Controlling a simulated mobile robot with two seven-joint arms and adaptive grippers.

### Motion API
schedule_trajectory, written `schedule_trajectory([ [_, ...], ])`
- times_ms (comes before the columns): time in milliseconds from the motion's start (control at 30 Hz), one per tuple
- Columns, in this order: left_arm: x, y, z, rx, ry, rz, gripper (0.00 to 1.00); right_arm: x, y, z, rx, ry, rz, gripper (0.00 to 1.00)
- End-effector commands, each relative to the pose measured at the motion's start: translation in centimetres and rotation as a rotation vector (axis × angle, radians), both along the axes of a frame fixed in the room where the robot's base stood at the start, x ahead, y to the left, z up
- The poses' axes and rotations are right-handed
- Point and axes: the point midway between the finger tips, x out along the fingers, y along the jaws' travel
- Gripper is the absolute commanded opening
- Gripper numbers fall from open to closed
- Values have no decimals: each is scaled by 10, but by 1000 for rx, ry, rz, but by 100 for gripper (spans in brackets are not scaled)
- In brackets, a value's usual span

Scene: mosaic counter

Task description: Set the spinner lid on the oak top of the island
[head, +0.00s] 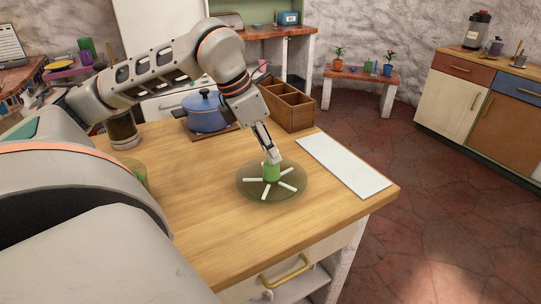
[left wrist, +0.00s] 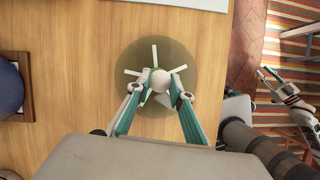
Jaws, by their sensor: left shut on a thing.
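The spinner lid (head: 257,191) is a round, see-through olive disc with white spokes and a green knob (head: 271,172). My left gripper (head: 272,159) comes down from above and is shut on the knob. The lid is level, over the front right part of the oak top (head: 210,235); I cannot tell whether it touches the wood or hangs just above it. In the left wrist view the lid (left wrist: 181,58) lies under the fingers, which partly hide it. My right gripper (left wrist: 268,84) shows small at the right of that view, clear of the island; its jaws are unclear.
A white board (head: 345,166) lies to the right of the lid. A wooden divided box (head: 290,106) and a blue pot (head: 205,112) on a brown trivet stand behind. A dark jar (head: 122,130) is at the back left. Oak in front of the lid is bare.

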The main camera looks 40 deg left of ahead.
Motion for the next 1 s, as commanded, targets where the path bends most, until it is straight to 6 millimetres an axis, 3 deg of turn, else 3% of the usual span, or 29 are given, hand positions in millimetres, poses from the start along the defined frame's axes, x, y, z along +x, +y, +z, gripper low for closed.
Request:
schedule_trajectory([
  [100, 0, 0, -13, 2, 0, -1, 0, 0, -2, -5, -5, 2, 0, 28],
  [500, 0, 0, -17, 1, 0, 0, 0, 3, -2, -6, -7, -2, 0, 28],
  [533, 0, 0, -17, 0, 0, 0, 24, 3, -2, -5, -7, -3, 1, 28],
  [600, 0, 0, -16, 1, -1, -1, 38, 3, -2, -5, -8, -4, 2, 28],
  [1000, 0, 0, -12, 0, -3, -1, 38, 0, 0, -2, -5, 0, 3, 28],
])
